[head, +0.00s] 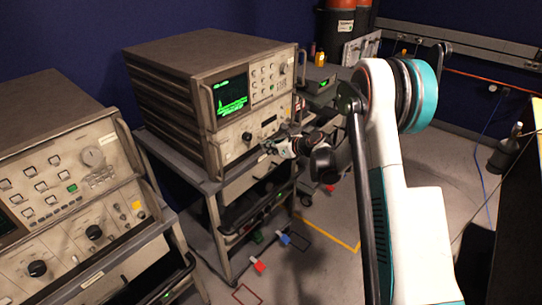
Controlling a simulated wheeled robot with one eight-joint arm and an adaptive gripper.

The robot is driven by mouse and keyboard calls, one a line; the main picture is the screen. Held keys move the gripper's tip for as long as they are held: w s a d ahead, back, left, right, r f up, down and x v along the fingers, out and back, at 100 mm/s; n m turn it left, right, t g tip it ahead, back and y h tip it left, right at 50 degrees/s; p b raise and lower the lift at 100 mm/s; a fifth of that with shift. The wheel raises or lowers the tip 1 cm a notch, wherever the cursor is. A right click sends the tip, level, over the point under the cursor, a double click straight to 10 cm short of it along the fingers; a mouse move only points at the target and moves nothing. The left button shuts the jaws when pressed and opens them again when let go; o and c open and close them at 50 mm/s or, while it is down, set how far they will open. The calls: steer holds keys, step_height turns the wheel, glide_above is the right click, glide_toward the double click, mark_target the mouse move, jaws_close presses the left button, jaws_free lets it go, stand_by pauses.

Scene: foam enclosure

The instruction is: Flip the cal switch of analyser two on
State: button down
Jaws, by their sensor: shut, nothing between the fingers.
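A beige analyser (158,75) with a green trace on its screen (230,95) stands on a grey cart in the middle. A second beige analyser (38,125) is at the left, partly cut off by the picture's edge. I cannot read which one is analyser two. My gripper (268,147) is shut and empty, at the lower front panel of the middle analyser, right of its black knob (247,138). I cannot tell whether the fingertips touch the panel. I cannot make out the cal switch; my gripper hides part of that panel.
The middle analyser's cart (217,235) has a lower shelf and legs. A small grey box (318,90) with a green display sits right of the analyser. Red and blue items (284,239) lie on the floor. Open floor (325,260) lies right of the cart. Dark bins stand at the back.

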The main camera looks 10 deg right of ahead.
steer(key=shift+r, duration=0.4)
